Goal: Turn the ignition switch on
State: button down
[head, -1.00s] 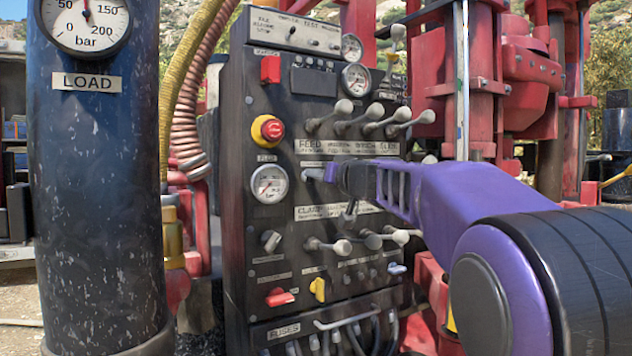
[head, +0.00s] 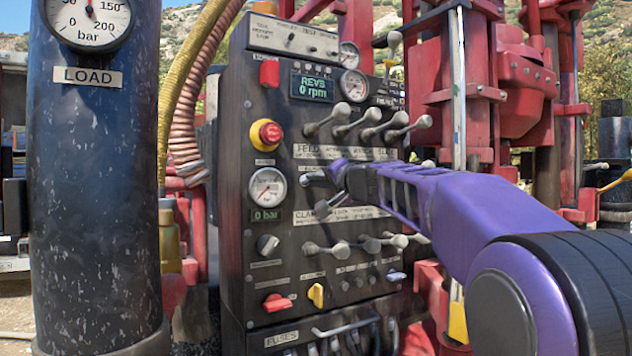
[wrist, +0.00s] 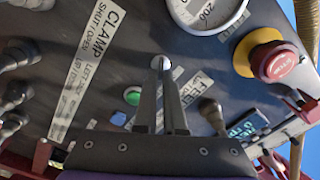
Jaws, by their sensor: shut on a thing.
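The black control panel (head: 265,220) stands upright in the head view. My gripper (head: 318,190) is at its face, right of the pressure gauge and between the FEED and CLAMP labels. In the wrist view my gripper (wrist: 165,75) has its two long fingers closed together at a small pale round part (wrist: 162,62), which I take to be the ignition switch. The fingers hide most of it. The REVS display (head: 312,88) is lit and reads 0 rpm.
A red stop button in a yellow collar (head: 265,134) sits left of my gripper. Rows of levers with grey knobs (head: 370,126) stick out above and below it. A green button (wrist: 132,97) is close beside the fingers. A dark LOAD cylinder (head: 95,200) stands at the left.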

jog(key=shift+m, duration=0.3)
jog(key=c, duration=1)
grip_release()
